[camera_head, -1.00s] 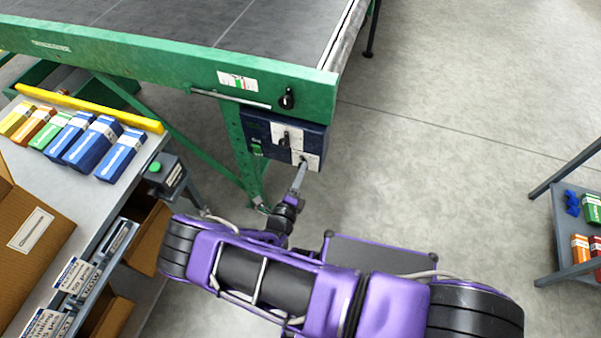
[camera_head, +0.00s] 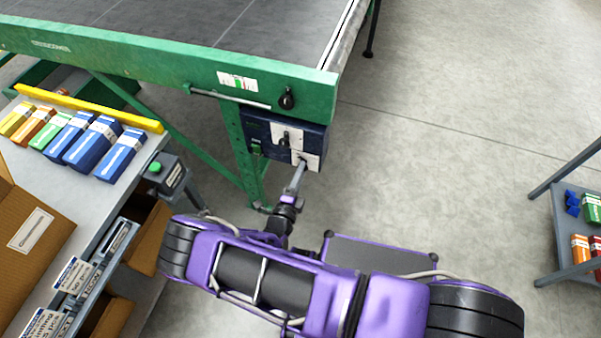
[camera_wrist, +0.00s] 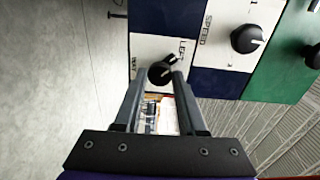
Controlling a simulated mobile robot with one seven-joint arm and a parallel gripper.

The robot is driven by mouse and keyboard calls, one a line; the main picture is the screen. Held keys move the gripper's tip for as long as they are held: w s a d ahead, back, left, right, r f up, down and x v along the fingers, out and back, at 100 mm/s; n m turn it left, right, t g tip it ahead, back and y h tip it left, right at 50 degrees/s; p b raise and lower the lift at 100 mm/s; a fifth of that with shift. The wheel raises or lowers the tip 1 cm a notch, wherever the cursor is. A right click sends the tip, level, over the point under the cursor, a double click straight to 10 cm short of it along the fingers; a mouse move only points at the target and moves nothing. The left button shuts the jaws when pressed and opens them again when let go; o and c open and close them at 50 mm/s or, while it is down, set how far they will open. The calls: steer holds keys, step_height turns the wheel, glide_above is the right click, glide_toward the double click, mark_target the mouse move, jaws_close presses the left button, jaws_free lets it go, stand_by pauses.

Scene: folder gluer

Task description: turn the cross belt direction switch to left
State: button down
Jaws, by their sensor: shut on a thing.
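The cross belt direction switch is a black knob (camera_wrist: 161,73) on a white plate (camera_wrist: 146,47) with the word LEFT and a second, partly hidden label. In the wrist view its pointer is angled up and to the right, close to LEFT. My gripper (camera_wrist: 158,80) is shut on this knob, one finger on each side. In the head view my gripper (camera_head: 301,166) reaches up to the lower right plate of the dark blue control box (camera_head: 313,138); the knob itself is hidden there.
A speed knob (camera_wrist: 246,39) sits on the neighbouring white plate. Another black knob (camera_head: 287,101) is on the green conveyor frame (camera_head: 160,65) above the box. A bench (camera_head: 150,150) with coloured cartons stands left. Open floor lies to the right.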

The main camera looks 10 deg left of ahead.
steer(key=c, duration=0.5)
jaws_free()
steer(key=shift+s, duration=0.1)
steer(key=s, duration=0.5)
steer(key=s+a, duration=0.1)
steer(key=s, duration=1.1)
steer(key=shift+s+a+p, duration=0.15)
steer(key=shift+s+p, duration=0.05)
steer(key=shift+p, duration=0.15)
